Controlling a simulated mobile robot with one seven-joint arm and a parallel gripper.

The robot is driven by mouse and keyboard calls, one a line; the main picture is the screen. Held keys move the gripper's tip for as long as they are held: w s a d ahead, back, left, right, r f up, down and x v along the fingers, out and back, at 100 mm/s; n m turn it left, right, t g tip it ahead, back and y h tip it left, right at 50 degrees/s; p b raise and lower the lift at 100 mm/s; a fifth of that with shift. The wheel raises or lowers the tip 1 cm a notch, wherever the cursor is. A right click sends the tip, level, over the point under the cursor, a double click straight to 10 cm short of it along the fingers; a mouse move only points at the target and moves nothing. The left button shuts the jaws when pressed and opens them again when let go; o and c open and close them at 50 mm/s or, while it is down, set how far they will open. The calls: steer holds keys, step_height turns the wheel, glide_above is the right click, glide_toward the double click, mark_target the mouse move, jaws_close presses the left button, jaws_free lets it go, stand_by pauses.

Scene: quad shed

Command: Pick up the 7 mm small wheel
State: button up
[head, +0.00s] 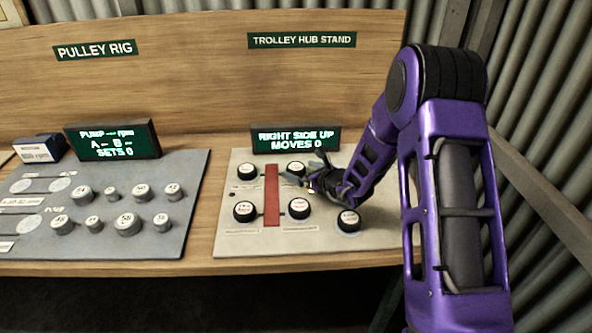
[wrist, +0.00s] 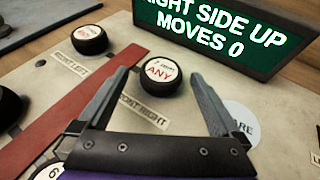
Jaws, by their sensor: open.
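My gripper (wrist: 162,78) is open and empty over the trolley hub stand. A small black wheel (wrist: 160,76) with a white cap reading "ANY" shows between and just beyond its fingertips; the smaller print above is too blurred to read. In the head view, my gripper (head: 312,182) is over the back right of the stand, near a black wheel (head: 296,168). Other black wheels with white caps stand at back left (head: 247,171), front left (head: 244,211), front middle (head: 299,208) and front right (head: 348,220). I cannot read which is marked 7 mm.
A red bar (head: 271,196) runs between the wheel columns on the grey board. A display (head: 295,139) reading "RIGHT SIDE UP MOVES 0" stands behind. A pale round spot (wrist: 240,122) lies bare at right. The pulley rig board (head: 95,235) with several grey pulleys is at left.

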mark_target(298, 168)
steer(key=x, duration=0.3)
steer(key=shift+w+a, duration=0.15)
steer(key=shift+w, duration=0.2)
steer(key=c, duration=1.4)
